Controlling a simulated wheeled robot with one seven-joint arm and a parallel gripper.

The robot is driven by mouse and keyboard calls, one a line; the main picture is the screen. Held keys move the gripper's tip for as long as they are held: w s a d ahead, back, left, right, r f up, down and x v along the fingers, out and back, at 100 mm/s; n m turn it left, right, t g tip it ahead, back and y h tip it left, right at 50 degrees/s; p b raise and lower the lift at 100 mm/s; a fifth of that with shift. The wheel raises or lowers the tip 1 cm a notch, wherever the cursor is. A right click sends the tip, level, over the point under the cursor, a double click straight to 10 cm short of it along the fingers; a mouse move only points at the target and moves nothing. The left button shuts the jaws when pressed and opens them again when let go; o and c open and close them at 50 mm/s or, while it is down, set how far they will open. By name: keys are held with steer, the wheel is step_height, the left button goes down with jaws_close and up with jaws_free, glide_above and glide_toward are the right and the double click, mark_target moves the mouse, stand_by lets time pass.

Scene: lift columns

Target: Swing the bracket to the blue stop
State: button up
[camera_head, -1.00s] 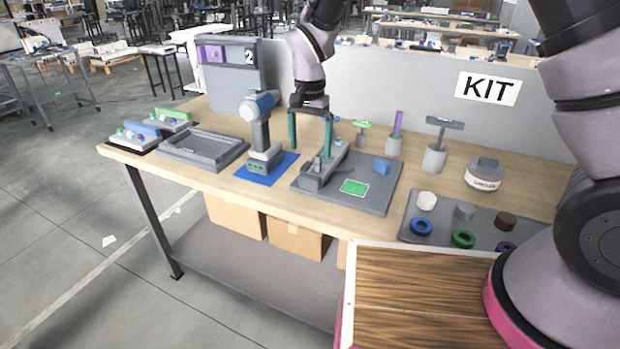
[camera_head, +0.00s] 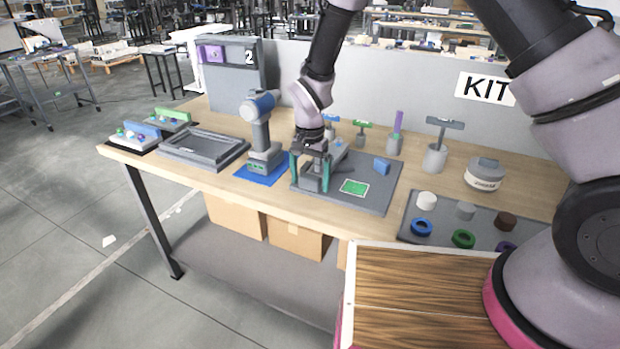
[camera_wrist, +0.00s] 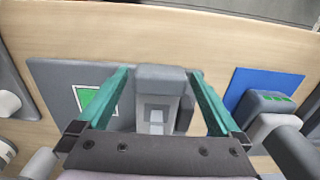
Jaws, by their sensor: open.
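The grey bracket fixture (camera_head: 316,183) stands at the left side of a grey base plate (camera_head: 375,203). My gripper (camera_head: 310,180) is low over it, pointing down, with a teal finger on each side. In the wrist view the open fingers (camera_wrist: 160,76) straddle a grey block of the bracket (camera_wrist: 160,78), with a gap on both sides. The blue stop (camera_head: 381,166) is a small block on the plate, right of my gripper. A green square with a white border (camera_head: 354,188) lies on the plate. My gripper hides part of the bracket.
A blue and grey power tool (camera_head: 262,135) stands on a blue mat (camera_head: 258,176) close to the left. A grey tray (camera_head: 203,149) is further left. Upright holders (camera_head: 394,144) stand behind the plate. A parts board (camera_head: 410,232) with rings lies right.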

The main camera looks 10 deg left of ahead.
jaws_close()
steer(key=shift+s+d, duration=0.1)
steer(key=shift+d, duration=0.3)
steer(key=d+n, duration=0.2)
steer(key=d, duration=0.1)
steer(key=d+n, duration=0.1)
steer(key=d, duration=0.2)
steer(key=d+n, duration=0.2)
steer(key=d, duration=0.2)
steer(key=shift+n, duration=0.3)
steer(key=w+d+n, duration=0.1)
steer(key=d+n, duration=0.1)
steer(key=d, duration=0.1)
steer(key=w+d+n, duration=0.2)
steer(key=d, duration=0.1)
steer(key=w+d+n, duration=0.1)
steer(key=w+d, duration=0.1)
steer(key=d, duration=0.1)
steer(key=shift+d+n, duration=0.4)
steer(key=shift+w+d+n, duration=0.6)
steer(key=shift+w+d, duration=0.05)
steer(key=shift+w, duration=0.05)
jaws_free()
steer(key=shift+d, duration=0.1)
steer(key=shift+r, duration=0.1)
step_height(320, 180, up, 11)
